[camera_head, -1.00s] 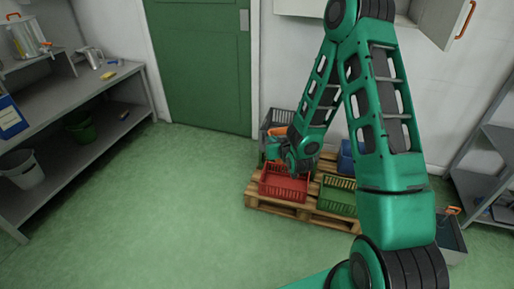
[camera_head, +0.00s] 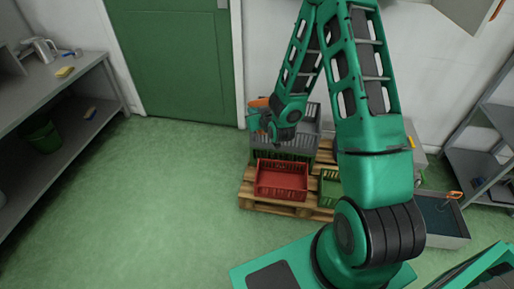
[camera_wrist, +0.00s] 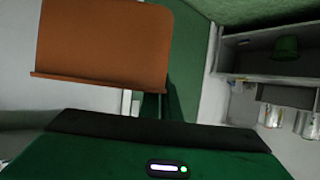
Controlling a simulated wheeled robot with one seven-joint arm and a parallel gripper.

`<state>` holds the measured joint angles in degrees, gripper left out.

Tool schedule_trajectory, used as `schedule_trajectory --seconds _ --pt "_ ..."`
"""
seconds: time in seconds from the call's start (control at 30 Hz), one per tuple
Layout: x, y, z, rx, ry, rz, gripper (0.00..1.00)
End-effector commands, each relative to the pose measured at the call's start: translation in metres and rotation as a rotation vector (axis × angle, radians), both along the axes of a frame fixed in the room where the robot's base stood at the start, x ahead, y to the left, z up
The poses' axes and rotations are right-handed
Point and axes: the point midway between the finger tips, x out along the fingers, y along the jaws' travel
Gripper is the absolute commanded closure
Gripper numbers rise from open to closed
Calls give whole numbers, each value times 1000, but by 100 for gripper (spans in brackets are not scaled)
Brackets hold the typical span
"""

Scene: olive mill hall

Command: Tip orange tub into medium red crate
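A red crate (camera_head: 281,181) stands on the front left of a wooden pallet (camera_head: 302,209). Its inside looks red, and I cannot make out any contents. The orange tub (camera_head: 259,102) is at my gripper (camera_head: 259,118), raised above and behind the red crate, in front of the wall. In the wrist view the tub (camera_wrist: 105,45) fills the upper left, its rim toward the bottom of that turned-over picture, so it looks about upright. My gripper holds it; the fingertips are hidden.
A grey crate (camera_head: 299,140) stands on the pallet behind the red one, with a green crate (camera_head: 329,190) to the right, partly behind my arm. A grey tub (camera_head: 440,218) is on the floor at right. A workbench (camera_head: 72,86) is at left. The floor between is clear.

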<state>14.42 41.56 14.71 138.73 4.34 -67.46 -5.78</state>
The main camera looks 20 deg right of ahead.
Motion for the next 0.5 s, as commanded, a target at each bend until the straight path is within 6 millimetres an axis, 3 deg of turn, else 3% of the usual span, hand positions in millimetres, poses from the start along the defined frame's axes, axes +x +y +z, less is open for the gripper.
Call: schedule_trajectory --seconds 0.3,0.5 --pt "6 16 -3 4 -1 18 100" --pt "34 19 -35 40 -1 -9 100"
